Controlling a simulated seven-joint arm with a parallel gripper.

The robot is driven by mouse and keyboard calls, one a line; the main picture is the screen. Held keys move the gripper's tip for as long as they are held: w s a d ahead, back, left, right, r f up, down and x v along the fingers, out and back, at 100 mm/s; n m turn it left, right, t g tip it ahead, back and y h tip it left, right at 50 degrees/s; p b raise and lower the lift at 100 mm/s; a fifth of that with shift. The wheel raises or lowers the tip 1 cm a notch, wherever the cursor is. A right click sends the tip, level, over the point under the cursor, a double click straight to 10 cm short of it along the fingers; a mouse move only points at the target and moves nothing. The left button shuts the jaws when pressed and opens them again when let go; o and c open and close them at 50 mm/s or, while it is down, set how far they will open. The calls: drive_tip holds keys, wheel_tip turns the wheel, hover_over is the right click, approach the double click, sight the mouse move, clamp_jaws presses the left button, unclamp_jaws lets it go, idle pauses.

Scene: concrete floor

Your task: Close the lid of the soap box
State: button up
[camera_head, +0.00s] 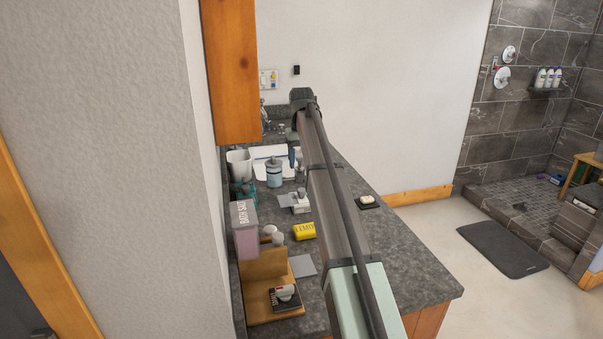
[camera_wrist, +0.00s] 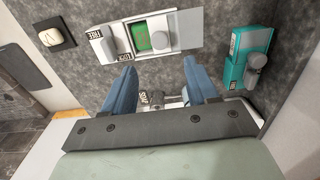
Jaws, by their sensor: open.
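My gripper (camera_wrist: 158,68) points down over the dark stone counter, its two blue fingers apart with only bare counter between the tips. A white box (camera_wrist: 185,28) lies just beyond the fingertips, apart from them. It has tags reading FREE and LOCK, a pale cover piece at its right and a green patch showing in an opening; it is likely the soap box. A small grey-and-white item (camera_wrist: 145,97) with a partly hidden label, perhaps SOAP, shows between the fingers near the palm. In the head view my arm hides much of this area.
A white soap bar on a dark dish (camera_wrist: 53,38) lies to the left. A teal box-shaped item (camera_wrist: 250,57) stands to the right. In the head view, a yellow box (camera_head: 303,230), a bath salt container (camera_head: 245,228) and a wooden stand (camera_head: 262,292) crowd the near left counter.

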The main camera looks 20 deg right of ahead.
sight(295, 204)
drive_tip(key=shift+r, duration=1)
drive_tip(key=shift+c, duration=0.3)
